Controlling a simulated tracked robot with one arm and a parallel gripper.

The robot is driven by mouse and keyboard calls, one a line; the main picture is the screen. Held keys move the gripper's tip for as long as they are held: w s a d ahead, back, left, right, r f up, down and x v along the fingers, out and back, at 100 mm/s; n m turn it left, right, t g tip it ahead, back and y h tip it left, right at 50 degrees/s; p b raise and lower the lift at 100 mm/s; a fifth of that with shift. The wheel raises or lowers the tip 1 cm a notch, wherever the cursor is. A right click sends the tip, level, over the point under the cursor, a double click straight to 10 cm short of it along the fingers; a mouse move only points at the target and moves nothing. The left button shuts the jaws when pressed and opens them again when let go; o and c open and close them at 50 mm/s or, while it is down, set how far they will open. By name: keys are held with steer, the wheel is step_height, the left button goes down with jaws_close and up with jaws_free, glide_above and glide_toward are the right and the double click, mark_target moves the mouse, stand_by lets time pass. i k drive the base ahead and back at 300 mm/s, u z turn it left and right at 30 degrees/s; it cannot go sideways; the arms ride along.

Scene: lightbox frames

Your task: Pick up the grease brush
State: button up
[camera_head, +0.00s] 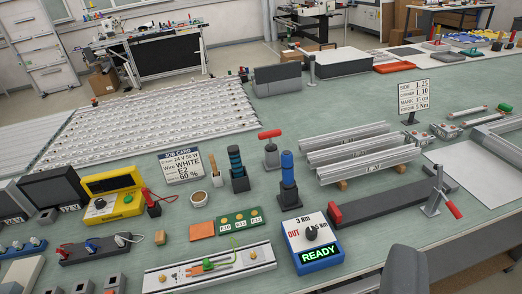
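I cannot pick out the grease brush for certain. A small pale pot (217,177) stands on the green bench mat with a thin brownish stick rising from it. This may be the brush, but it is too small to tell. A low white dish (198,199) with a brown filling sits in front of it. To the right, a dark block holder (239,180) holds an upright dark tool with a blue-green tint. A blue-handled tool (287,168) stands in a black base further right.
A job card (182,165) stands behind the pot. A red-handled device (270,149) stands behind the blue-handled tool. A READY box (313,243), a green board (240,220) and an orange square (202,230) lie in front. Metal rails (360,155) lie to the right.

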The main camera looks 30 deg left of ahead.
mark_target(211, 156)
steer(key=u, duration=0.2)
steer(key=i, duration=1.1)
steer(key=u, duration=0.75)
steer(key=i, duration=0.35)
steer(key=u, duration=0.4)
